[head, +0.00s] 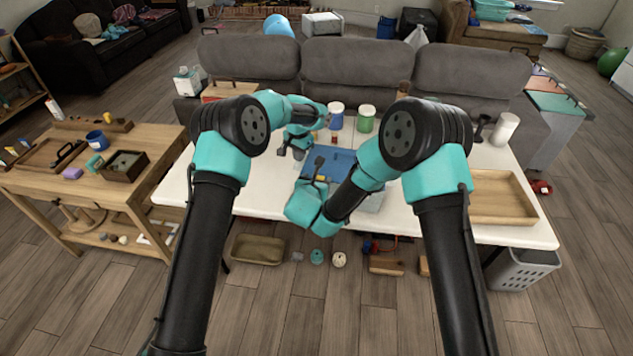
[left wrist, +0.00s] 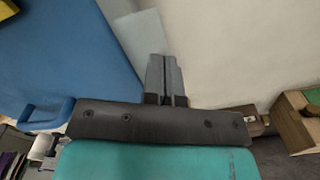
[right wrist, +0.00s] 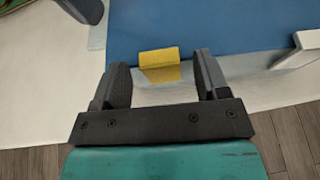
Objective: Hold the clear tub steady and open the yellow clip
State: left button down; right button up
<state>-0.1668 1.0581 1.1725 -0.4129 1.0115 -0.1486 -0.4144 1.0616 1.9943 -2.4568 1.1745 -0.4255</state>
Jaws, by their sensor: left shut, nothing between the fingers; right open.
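A tub with a broad blue lid (head: 341,160) and pale see-through walls stands on the white table, partly hidden behind my right arm. The blue lid fills the upper right wrist view (right wrist: 230,25) and the left of the left wrist view (left wrist: 75,55). The yellow clip (right wrist: 159,58) sits at the lid's edge, over the clear wall. My right gripper (right wrist: 162,68) is open, its fingers on either side of the clip, with visible gaps to both. My left gripper (left wrist: 166,62) is shut and empty beside the tub, over a pale strip; I cannot tell whether it touches.
Blue-labelled (head: 336,117) and green-labelled (head: 366,119) jars stand behind the tub. A wooden tray (head: 492,199) lies at the table's right, and a white roll (head: 504,129) behind it. The table's left part is clear. A grey sofa (head: 345,78) stands behind.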

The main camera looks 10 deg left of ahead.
pick_arm(q)
jog(key=shift+s+f, duration=0.15)
jog(key=shift+f, duration=0.2)
pick_arm(e)
jog(key=shift+c, duration=0.3)
jog(key=c, duration=0.9)
jog(key=shift+s+f, duration=0.1)
jog(key=shift+s+a+f+t+h, duration=0.15)
jog(key=shift+s+f+t, duration=0.25)
jog(key=shift+t, duration=0.85)
jog(key=shift+s+d+f+t+h, duration=0.1)
jog(key=shift+s+f+t+h, duration=0.25)
jog(key=shift+t, duration=0.85)
jog(key=shift+s+a+f+t, duration=0.1)
jog(key=shift+s+f+t, duration=0.3)
jog(key=shift+t, duration=0.85)
jog(key=shift+s+r, duration=0.1)
jog(key=shift+r, duration=0.05)
jog(key=o, duration=1)
jog(key=shift+c, duration=0.2)
